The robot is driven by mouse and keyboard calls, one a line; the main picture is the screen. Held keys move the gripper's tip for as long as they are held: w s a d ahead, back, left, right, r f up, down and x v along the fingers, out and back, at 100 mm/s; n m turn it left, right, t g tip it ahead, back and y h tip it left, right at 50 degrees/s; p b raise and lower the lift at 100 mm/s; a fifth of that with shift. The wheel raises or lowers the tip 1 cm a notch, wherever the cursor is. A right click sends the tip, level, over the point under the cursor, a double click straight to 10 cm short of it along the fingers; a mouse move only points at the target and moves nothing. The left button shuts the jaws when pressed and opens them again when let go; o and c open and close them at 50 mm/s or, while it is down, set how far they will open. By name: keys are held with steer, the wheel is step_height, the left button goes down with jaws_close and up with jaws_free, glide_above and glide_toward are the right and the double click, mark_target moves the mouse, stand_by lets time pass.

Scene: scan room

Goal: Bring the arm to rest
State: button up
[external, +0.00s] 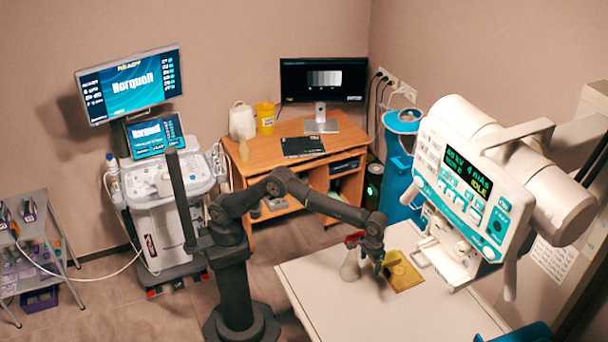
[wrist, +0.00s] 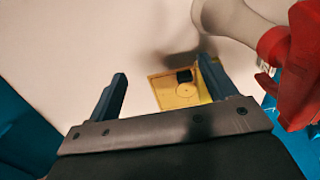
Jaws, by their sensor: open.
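My gripper (external: 382,269) is at the end of my dark arm, low over the white table (external: 320,303) in the external view. In the wrist view, its two fingers (wrist: 160,85) are spread apart with nothing between them. A yellow square plate (external: 402,272) lies on the table just beyond the gripper. A white bottle with a red top (external: 350,264) stands close to the left of my gripper.
The bottle's red top (wrist: 293,50) is close to the right finger in the wrist view. A white console (external: 465,190) hangs over the table's right side. A wooden desk (external: 275,160) and an ultrasound cart (external: 165,215) stand behind. The table's front left is clear.

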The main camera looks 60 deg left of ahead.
steer(key=s+f, duration=0.3)
steer(key=s, duration=0.9)
steer(key=s+d+f, duration=0.1)
steer(key=s+f, duration=0.2)
steer(key=s, duration=1)
steer(key=shift+d+f, duration=0.25)
steer(key=shift+d, duration=0.05)
